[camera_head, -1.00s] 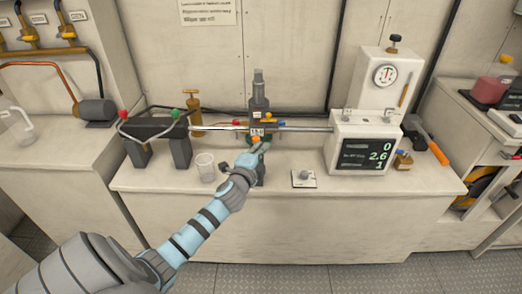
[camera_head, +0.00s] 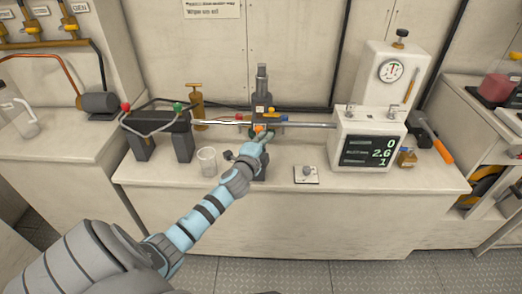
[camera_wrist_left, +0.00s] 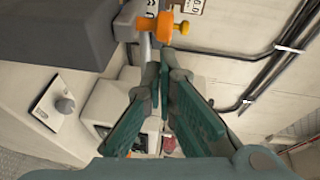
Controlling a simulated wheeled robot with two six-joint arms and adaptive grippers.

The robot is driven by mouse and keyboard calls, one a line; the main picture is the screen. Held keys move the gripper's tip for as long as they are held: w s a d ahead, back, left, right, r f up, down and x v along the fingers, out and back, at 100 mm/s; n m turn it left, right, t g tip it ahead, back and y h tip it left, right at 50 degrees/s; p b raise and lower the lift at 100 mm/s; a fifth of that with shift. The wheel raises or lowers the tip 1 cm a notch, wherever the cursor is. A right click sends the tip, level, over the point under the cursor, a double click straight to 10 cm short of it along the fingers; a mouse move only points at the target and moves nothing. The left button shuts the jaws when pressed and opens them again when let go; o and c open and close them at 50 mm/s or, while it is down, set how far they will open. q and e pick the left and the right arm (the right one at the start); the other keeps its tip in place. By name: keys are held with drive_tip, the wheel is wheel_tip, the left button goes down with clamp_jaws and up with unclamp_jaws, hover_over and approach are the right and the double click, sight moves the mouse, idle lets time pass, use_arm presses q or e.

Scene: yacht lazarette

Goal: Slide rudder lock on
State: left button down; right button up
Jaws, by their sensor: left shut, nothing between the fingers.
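A grey upright fitting (camera_head: 262,88) stands at the middle of the bench, where a horizontal steel rod (camera_head: 308,125) runs. An orange knob with a yellow part (camera_head: 258,128) sits at the fitting's front; the orange part (camera_wrist_left: 165,27) shows larger in the left wrist view. I cannot tell for certain which part is the rudder lock. My left gripper (camera_head: 266,136) is at the fitting, by the orange knob, and partly hides it. In the left wrist view its fingers (camera_wrist_left: 155,75) are together, empty, just below the orange part; contact is unclear. My right gripper is not in view.
A display unit with a gauge (camera_head: 370,135) stands right of the fitting. A dark bracket with red and green knobs (camera_head: 158,125) is at left, with a clear cup (camera_head: 207,160) nearby. A small switch plate (camera_head: 306,174) lies in front. The bench's front strip is clear.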

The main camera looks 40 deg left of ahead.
use_arm(q)
drive_tip(key=d+p+v, duration=0.1)
drive_tip(key=d+v, duration=0.1)
drive_tip(key=v, duration=0.9)
drive_tip(key=shift+d, duration=0.35)
drive_tip(key=shift+r, duration=0.1)
